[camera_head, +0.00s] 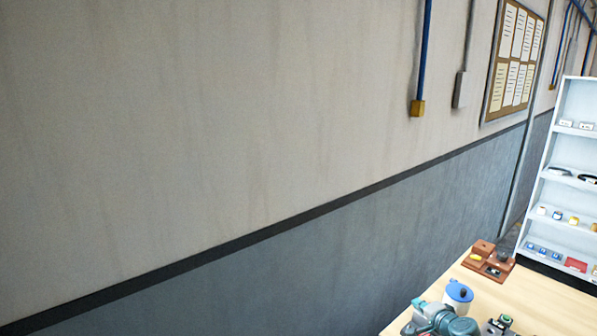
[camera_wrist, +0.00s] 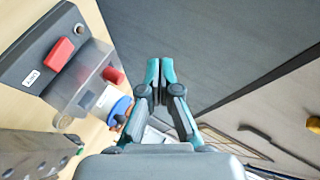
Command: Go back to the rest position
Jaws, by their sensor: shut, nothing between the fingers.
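My gripper (camera_wrist: 160,72) is in the middle of the wrist view, with its two teal fingertips together and nothing between them. It points toward a dark grey surface and is clear of the objects at the left. In the head view, a teal and grey mechanical part (camera_head: 446,320) shows at the bottom edge; it is cut off by the frame, and I cannot tell its full shape.
A pale wooden table (camera_head: 540,302) holds a blue-and-white container (camera_head: 457,296) and a brown block set (camera_head: 488,262). A white shelf (camera_head: 552,152) stands behind. In the wrist view, a grey device with a red button (camera_wrist: 60,54) lies left of my gripper.

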